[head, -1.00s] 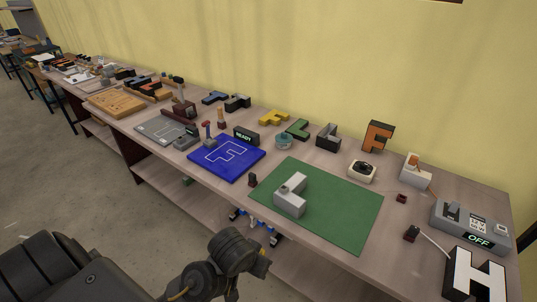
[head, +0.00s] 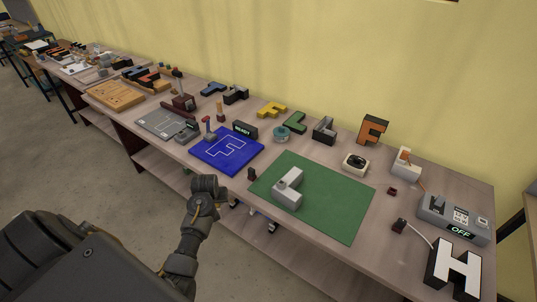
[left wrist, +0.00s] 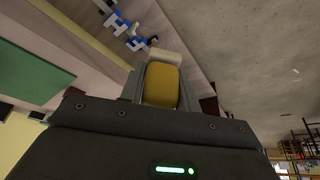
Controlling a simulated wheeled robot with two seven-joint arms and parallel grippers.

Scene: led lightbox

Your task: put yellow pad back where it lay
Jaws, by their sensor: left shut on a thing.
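The yellow pad (left wrist: 161,84) is held between the two fingers of my left gripper (left wrist: 160,92) in the left wrist view. A pale piece (left wrist: 166,57) shows right behind the pad; I cannot tell if it belongs to it. In the head view my left arm reaches up from the bottom in front of the bench, but its fingers and the pad cannot be made out there. My right gripper is in neither view.
The long bench (head: 463,188) carries a green mat (head: 330,211) with a pale L-shaped block (head: 288,188), a blue mat (head: 222,163), and a grey box reading OFF (head: 452,220). Letter blocks line the back. Floor in front is clear.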

